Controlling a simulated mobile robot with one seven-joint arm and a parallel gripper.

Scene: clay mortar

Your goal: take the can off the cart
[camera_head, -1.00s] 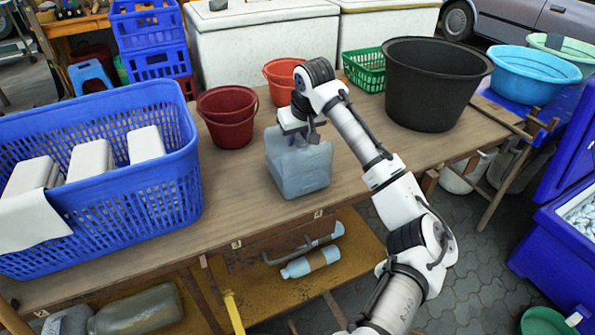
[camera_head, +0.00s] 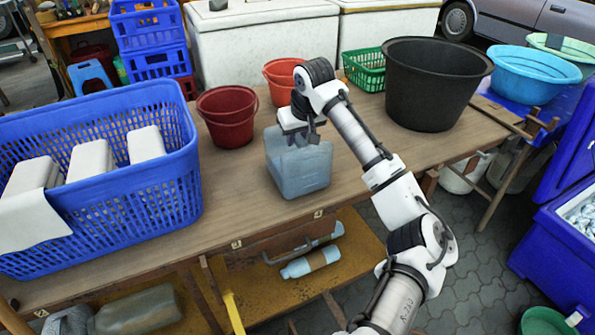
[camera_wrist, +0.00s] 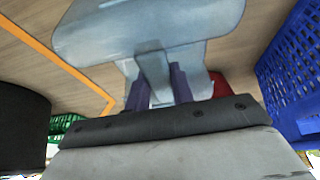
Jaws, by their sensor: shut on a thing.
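The can is a translucent pale blue jerrycan (camera_head: 303,167) standing upright on the wooden cart top (camera_head: 245,188), near its front edge. My gripper (camera_head: 305,136) comes down on the can's top from behind and is shut on its handle. In the wrist view the can (camera_wrist: 140,32) fills the upper middle. There my gripper's dark fingers (camera_wrist: 158,88) sit on either side of the can's handle. The can appears to rest on the cart top; its underside is hidden.
A blue basket (camera_head: 150,200) with white blocks stands left of the can. Red buckets (camera_head: 228,115) stand behind it. A green basket (camera_head: 365,70) and a large black tub (camera_head: 430,85) are to the right. A lower shelf holds a blue bottle (camera_head: 310,262). The cart top right of the can is clear.

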